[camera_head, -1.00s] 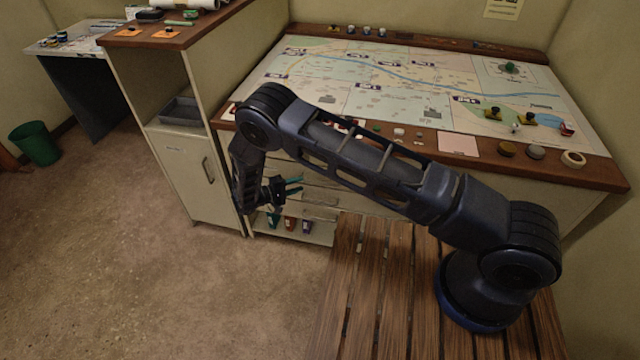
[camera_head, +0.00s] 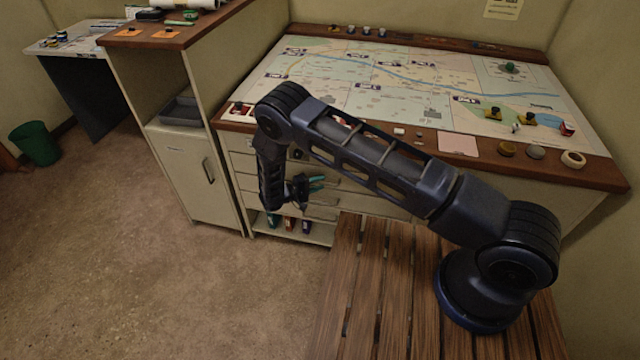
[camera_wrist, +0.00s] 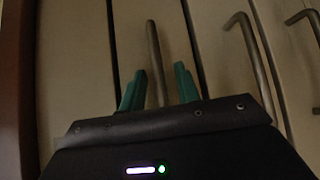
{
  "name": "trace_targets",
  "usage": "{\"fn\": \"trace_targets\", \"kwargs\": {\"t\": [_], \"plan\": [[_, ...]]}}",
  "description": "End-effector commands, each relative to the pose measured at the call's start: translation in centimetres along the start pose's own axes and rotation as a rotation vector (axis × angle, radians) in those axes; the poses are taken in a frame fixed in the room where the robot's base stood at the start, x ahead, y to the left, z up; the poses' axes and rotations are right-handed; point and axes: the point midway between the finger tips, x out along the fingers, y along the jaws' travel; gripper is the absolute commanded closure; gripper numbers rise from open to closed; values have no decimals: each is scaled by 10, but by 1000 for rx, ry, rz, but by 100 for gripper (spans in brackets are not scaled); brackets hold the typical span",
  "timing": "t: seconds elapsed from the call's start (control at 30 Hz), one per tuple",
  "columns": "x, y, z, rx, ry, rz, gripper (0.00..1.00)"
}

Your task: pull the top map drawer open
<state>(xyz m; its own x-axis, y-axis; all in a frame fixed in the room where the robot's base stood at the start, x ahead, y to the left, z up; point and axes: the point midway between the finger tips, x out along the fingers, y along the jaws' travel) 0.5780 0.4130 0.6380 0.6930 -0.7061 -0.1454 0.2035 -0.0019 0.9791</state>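The map drawers are pale fronts under the map desk (camera_head: 324,200), partly hidden behind my arm. In the wrist view they appear turned sideways, with the brown desktop edge (camera_wrist: 15,90) at left. The drawer handle closest to that edge is a grey bar (camera_wrist: 153,50). A plain pale panel (camera_wrist: 75,70) lies between it and the desktop. My gripper (camera_wrist: 157,85) is open, its green fingers on either side of this handle with a gap each side; contact is not visible. It also shows in the head view (camera_head: 318,185). The drawer fronts look closed.
Lower drawers carry more handles (camera_wrist: 250,55), to the right in the wrist view. An open shelf (camera_head: 265,228) with small cups lies below. A cupboard (camera_head: 188,170) stands to the left. A slatted wooden surface (camera_head: 365,290) lies beneath my arm's base.

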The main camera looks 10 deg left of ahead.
Motion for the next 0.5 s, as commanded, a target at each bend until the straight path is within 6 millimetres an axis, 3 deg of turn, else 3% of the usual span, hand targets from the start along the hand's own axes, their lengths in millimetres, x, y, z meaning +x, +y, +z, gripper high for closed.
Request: {"fn": "trace_targets", "kwargs": {"t": [0.4, 0.43, 0.5], "plan": [[9, 0, 0, 0, 1, 0, 68], [9, 0, 0, 0, 1, 0, 70], [9, 0, 0, 0, 0, 0, 83]]}}
